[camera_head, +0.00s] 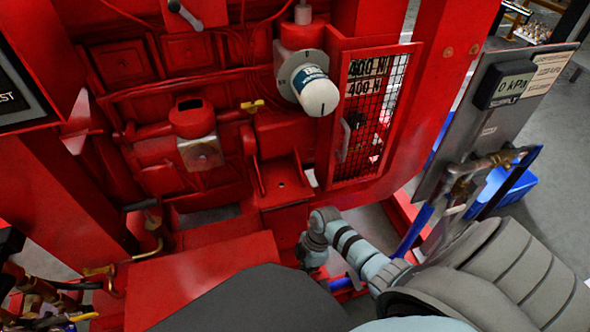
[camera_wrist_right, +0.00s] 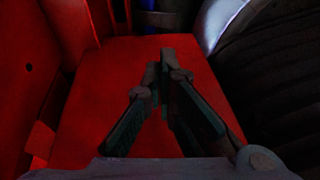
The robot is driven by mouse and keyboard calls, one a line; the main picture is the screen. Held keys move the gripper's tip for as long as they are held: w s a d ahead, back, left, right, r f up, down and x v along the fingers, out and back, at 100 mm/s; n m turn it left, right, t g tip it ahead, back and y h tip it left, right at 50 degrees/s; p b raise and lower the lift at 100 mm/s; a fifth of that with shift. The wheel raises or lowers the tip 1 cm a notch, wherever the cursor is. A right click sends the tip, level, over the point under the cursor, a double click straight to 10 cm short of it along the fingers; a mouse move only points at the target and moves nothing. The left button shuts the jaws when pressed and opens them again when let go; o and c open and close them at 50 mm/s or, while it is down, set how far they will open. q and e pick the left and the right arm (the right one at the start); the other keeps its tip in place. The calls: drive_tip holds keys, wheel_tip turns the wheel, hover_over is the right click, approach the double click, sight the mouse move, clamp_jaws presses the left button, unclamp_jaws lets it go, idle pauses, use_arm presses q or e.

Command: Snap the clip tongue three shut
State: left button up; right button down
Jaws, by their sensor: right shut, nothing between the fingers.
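I cannot pick out clip tongue three in either view. The red mesh guard (camera_head: 374,112) stands right of centre on the pumpset in the head view, with a pale handle-like part (camera_head: 345,138) at its left side. My right arm comes in from the lower right in the head view, and its gripper is hidden there. In the right wrist view my right gripper (camera_wrist_right: 166,62) is shut and empty, its fingertips together over a flat red surface (camera_wrist_right: 95,115). My left gripper is not in view.
A white filter canister (camera_head: 316,92) juts out beside the guard. A grey gauge panel (camera_head: 490,125) with pipework stands at the right, and a blue crate (camera_head: 505,187) sits behind it. Loose fittings and hoses lie at the lower left. Grey floor is open at the far right.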

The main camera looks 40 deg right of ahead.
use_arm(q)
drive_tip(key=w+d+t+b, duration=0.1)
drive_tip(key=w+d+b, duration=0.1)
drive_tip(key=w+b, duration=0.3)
use_arm(e)
drive_tip(key=b, duration=0.3)
hover_over(296, 302)
drive_tip(key=w, duration=0.1)
drive_tip(key=f, duration=1)
drive_tip(key=shift+w+d+f, duration=0.15)
drive_tip(key=shift+d+f, duration=0.05)
drive_tip(key=shift+f, duration=0.1)
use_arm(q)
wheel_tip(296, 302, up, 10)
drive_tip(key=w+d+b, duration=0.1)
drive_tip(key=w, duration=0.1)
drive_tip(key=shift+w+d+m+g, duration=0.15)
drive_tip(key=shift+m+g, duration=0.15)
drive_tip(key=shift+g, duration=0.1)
use_arm(e)
drive_tip(key=f, duration=0.1)
drive_tip(key=s+f, duration=0.1)
drive_tip(key=shift+s+a+f, duration=0.1)
drive_tip(key=shift+a+f, duration=0.05)
drive_tip(key=shift+f, duration=0.2)
